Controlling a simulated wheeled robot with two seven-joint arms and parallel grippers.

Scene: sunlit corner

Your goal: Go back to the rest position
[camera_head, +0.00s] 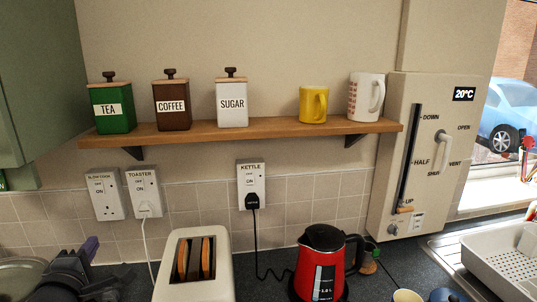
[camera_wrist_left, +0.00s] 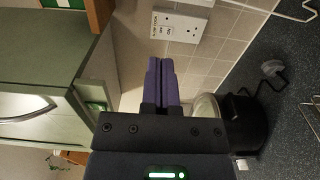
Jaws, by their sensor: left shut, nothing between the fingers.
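My left gripper (camera_head: 91,246) is at the lower left of the head view, above the counter and in front of the tiled wall. Its purple fingers (camera_wrist_left: 160,82) are together in the left wrist view, with nothing between them. My right gripper is in neither view.
A toaster (camera_head: 221,272) with bread and a red kettle (camera_head: 321,270) stand on the counter right of my left gripper. A shelf (camera_head: 240,130) holds canisters and mugs. A green cabinet (camera_head: 40,75) hangs upper left. A round lid (camera_head: 20,268) and dark pot (camera_wrist_left: 240,122) are near the gripper.

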